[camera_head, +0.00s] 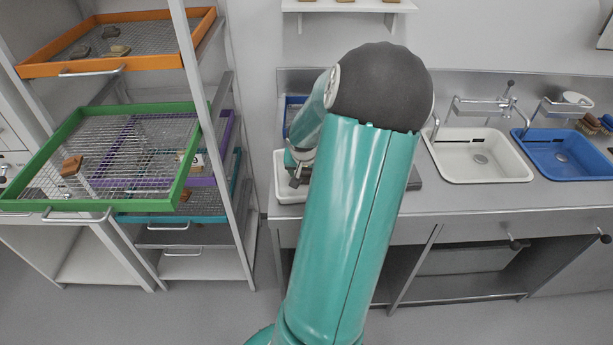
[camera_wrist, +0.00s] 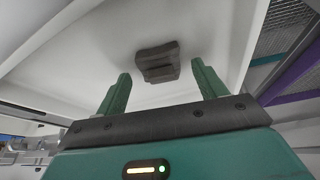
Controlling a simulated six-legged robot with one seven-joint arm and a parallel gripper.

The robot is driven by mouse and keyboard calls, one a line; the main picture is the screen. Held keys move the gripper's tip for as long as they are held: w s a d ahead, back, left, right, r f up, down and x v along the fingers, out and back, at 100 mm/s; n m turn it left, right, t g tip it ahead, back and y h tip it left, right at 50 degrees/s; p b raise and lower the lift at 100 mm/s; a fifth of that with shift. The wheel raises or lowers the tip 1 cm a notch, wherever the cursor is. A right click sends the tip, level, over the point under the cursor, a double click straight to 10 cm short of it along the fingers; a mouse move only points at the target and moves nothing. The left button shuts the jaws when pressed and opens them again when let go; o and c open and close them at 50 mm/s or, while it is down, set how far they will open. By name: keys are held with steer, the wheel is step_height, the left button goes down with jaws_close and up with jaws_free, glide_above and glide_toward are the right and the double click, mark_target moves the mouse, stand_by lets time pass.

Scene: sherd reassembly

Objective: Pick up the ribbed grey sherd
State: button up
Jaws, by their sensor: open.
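The ribbed grey sherd (camera_wrist: 157,64) lies on the white floor of a tray or basin (camera_wrist: 100,45) in the wrist view. It is dark grey-brown with stepped ridges across it. My gripper (camera_wrist: 161,72) is open, with its two green fingers apart on either side of the sherd in the picture. The sherd appears beyond the fingertips, and I see no contact. In the head view my gripper is at the white basin (camera_head: 285,194) on the counter, largely hidden behind my arm. The sherd cannot be seen there.
A rack at left holds an orange tray (camera_head: 40,70) with several sherds and a green tray (camera_head: 60,205) with a brown piece. A white sink (camera_head: 510,172) and a blue sink (camera_head: 590,172) are set in the counter at right. Basin walls surround the sherd.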

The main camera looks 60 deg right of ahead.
steer(key=shift+w+f, duration=0.1)
steer(key=shift+f, duration=0.05)
steer(key=c, duration=1.1)
